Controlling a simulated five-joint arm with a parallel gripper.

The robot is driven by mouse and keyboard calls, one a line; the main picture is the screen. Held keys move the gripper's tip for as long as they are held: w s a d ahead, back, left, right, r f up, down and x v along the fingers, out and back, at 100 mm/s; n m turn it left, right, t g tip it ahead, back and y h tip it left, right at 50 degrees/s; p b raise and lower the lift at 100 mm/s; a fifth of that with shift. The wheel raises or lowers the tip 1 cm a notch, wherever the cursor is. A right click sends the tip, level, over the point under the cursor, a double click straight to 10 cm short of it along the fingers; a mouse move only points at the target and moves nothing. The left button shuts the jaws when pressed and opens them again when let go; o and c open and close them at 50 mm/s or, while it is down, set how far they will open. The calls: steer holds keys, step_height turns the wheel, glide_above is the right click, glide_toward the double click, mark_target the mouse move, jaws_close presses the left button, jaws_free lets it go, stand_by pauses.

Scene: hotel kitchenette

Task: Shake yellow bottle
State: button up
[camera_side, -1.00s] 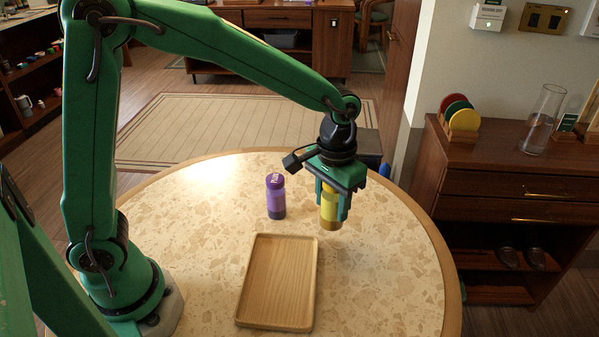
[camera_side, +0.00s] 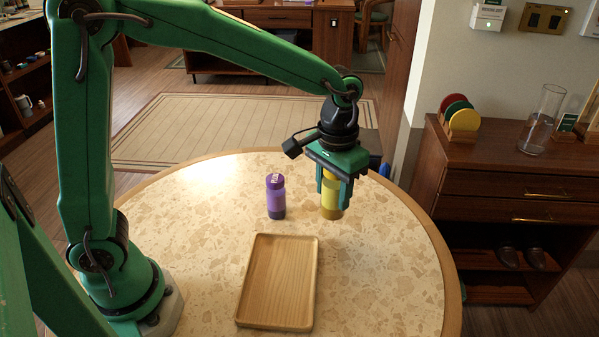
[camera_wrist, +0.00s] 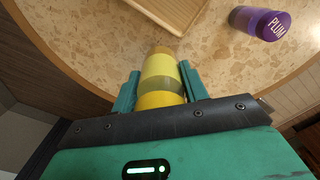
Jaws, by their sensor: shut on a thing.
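The yellow bottle (camera_side: 331,198) is upright between the fingers of my gripper (camera_side: 333,190) in the side view. My gripper points down and is shut on it around its upper part. The bottle's lower end sticks out below the fingers; I cannot tell for sure how far it is above the table. In the wrist view the yellow bottle (camera_wrist: 160,73) lies between the two green fingers (camera_wrist: 159,90), its top hidden toward the palm.
A purple bottle (camera_side: 276,197), labelled PLUM in the wrist view (camera_wrist: 262,23), stands left of the yellow one. An empty wooden tray (camera_side: 278,283) lies in front on the round speckled table (camera_side: 385,275). The table's right side is clear.

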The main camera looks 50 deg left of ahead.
steer(key=shift+r, duration=0.15)
steer(key=shift+r, duration=2.45)
steer(key=shift+f, duration=2.65)
step_height(320, 180, up, 6)
steer(key=shift+f, duration=0.25)
step_height(320, 180, down, 6)
steer(key=shift+r, duration=0.25)
step_height(320, 180, up, 5)
steer(key=shift+r, duration=0.2)
step_height(320, 180, down, 5)
steer(key=shift+f, duration=0.15)
